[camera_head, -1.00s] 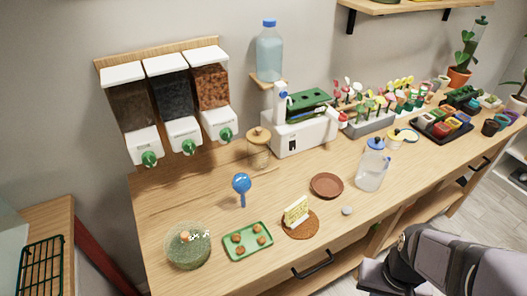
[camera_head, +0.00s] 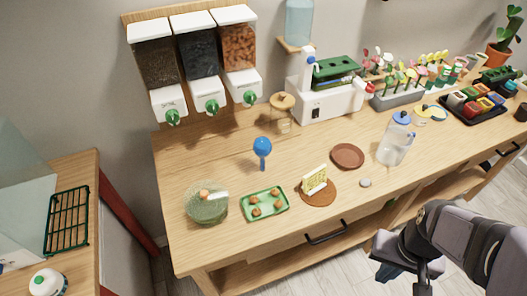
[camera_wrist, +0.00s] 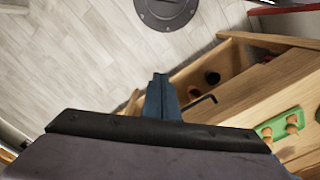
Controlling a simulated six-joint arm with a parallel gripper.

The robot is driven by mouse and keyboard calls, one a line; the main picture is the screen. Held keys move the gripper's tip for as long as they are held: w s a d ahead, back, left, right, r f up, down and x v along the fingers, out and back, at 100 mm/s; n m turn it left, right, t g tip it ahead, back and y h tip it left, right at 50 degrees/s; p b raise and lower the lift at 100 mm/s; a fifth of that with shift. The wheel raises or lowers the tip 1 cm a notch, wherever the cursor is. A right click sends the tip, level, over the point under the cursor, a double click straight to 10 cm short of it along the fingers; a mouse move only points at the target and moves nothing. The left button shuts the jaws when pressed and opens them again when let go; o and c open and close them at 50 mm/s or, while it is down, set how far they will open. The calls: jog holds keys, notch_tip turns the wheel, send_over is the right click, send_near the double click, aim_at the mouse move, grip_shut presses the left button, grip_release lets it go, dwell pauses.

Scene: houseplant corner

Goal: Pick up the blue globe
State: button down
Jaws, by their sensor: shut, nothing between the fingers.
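The blue globe (camera_head: 262,147) is a round blue ball on a narrow blue stem. It stands upright on the wooden worktop, left of the middle in the head view, behind the green tray. It does not show in the wrist view. My gripper (camera_wrist: 161,84) shows in the wrist view with its fingers together and nothing between them. It is over the floor in front of the worktop, well apart from the globe. In the head view my arm is at the lower right.
Near the globe are a green tray (camera_head: 246,210) with small brown pieces, a glass bowl (camera_head: 206,208), a corked jar (camera_head: 281,122) and a terracotta saucer (camera_head: 347,155). A clear jug (camera_head: 394,145) stands farther right. Dispensers (camera_head: 198,70) hang behind. Bare wood surrounds the globe.

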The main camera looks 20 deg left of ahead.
jog(key=c, duration=0.9)
grip_release()
